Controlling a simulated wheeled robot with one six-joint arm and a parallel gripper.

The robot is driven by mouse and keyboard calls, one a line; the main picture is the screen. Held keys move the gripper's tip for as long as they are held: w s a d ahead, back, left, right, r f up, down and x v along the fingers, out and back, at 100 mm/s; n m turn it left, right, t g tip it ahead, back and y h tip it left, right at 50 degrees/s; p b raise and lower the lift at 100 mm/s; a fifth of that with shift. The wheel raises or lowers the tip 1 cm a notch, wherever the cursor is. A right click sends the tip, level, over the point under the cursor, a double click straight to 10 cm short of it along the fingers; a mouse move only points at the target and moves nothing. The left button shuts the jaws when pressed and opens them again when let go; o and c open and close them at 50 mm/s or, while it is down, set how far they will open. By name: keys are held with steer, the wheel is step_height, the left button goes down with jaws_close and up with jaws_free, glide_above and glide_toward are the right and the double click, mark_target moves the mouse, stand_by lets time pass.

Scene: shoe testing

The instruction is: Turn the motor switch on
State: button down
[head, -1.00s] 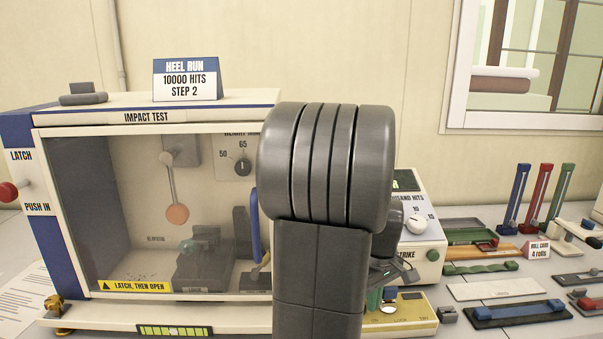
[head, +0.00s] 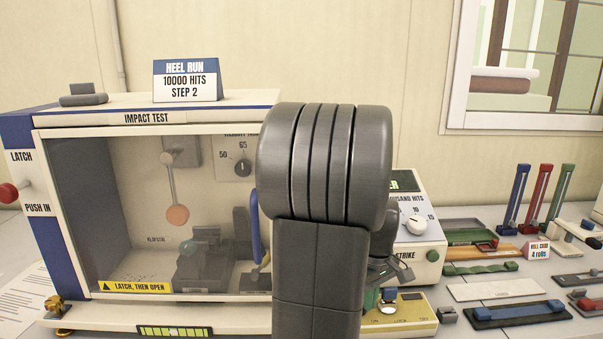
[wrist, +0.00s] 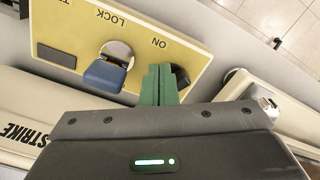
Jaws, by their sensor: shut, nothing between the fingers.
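The motor switch is on a yellow panel (wrist: 62,30) marked ON and LOCK; the panel (head: 418,325) also shows in the head view at the front of the bench. In the wrist view the switch has a round silver base and a blue handle (wrist: 104,76). In the head view my arm hides most of the gripper.
The impact test cabinet (head: 150,118) stands at the left, with a clear front. A white STRIKE unit (head: 428,235) stands behind the panel. Trays and coloured tools lie on the bench at the right, with a small gap beside the panel.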

steer(key=shift+s+a, duration=0.15)
steer(key=shift+s, duration=0.05)
steer(key=shift+s+a+p, duration=0.15)
steer(key=shift+a+p, duration=0.05)
steer(key=shift+p, duration=0.15)
steer(key=shift+s+a, duration=0.2)
steer(key=shift+a, duration=0.2)
steer(key=shift+a+p, duration=0.2)
steer(key=shift+p, duration=0.15)
steer(key=shift+s, duration=0.15)
steer(key=shift+s, duration=0.3)
step_height(320, 180, up, 6)
steer(key=p, duration=0.5)
steer(key=shift+d+r, duration=0.1)
